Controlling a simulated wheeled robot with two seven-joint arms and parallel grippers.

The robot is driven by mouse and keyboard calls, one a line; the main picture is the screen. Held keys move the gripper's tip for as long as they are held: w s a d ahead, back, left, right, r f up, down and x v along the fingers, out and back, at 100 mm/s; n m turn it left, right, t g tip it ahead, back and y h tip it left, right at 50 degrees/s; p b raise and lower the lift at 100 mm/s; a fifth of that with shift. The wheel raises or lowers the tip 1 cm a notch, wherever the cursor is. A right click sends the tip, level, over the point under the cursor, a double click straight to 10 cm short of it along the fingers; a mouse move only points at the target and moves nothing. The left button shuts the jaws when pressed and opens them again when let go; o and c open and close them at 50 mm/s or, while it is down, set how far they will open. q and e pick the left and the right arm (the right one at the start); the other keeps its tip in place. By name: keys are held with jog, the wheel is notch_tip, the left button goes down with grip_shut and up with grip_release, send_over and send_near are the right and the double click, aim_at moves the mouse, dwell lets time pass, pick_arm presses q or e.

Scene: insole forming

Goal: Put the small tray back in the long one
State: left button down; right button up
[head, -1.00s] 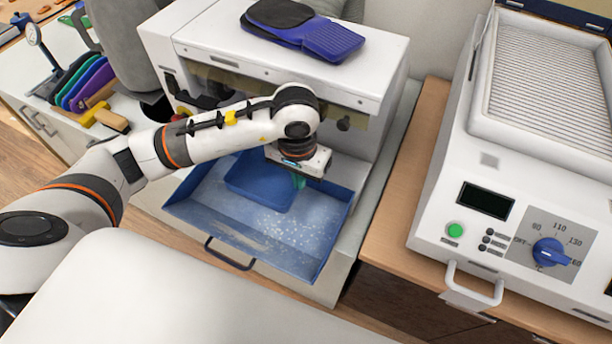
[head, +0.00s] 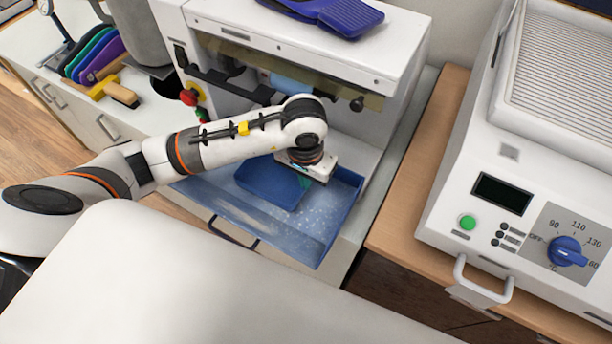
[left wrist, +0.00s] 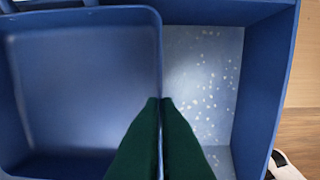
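The small tray (head: 268,190) is a blue rectangular open tray. In the head view it shows within the outline of the long tray (head: 318,238), a lighter blue drawer-like tray with pale specks on its floor. My left gripper (head: 306,178) is at the small tray's right side. In the left wrist view, the green fingers (left wrist: 160,135) are closed on either side of the small tray's right wall (left wrist: 159,60). The long tray's speckled floor (left wrist: 200,75) shows to the right. I cannot tell whether the small tray touches that floor. My right gripper is out of view.
A white heater unit (head: 500,170) with a dial stands on a wooden cabinet at the right.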

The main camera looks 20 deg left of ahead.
pick_arm(q)
jog(key=shift+w+f, duration=0.15)
jog(key=shift+f, duration=0.15)
jog(key=c, duration=1.7)
grip_release()
jog(key=shift+r, duration=0.1)
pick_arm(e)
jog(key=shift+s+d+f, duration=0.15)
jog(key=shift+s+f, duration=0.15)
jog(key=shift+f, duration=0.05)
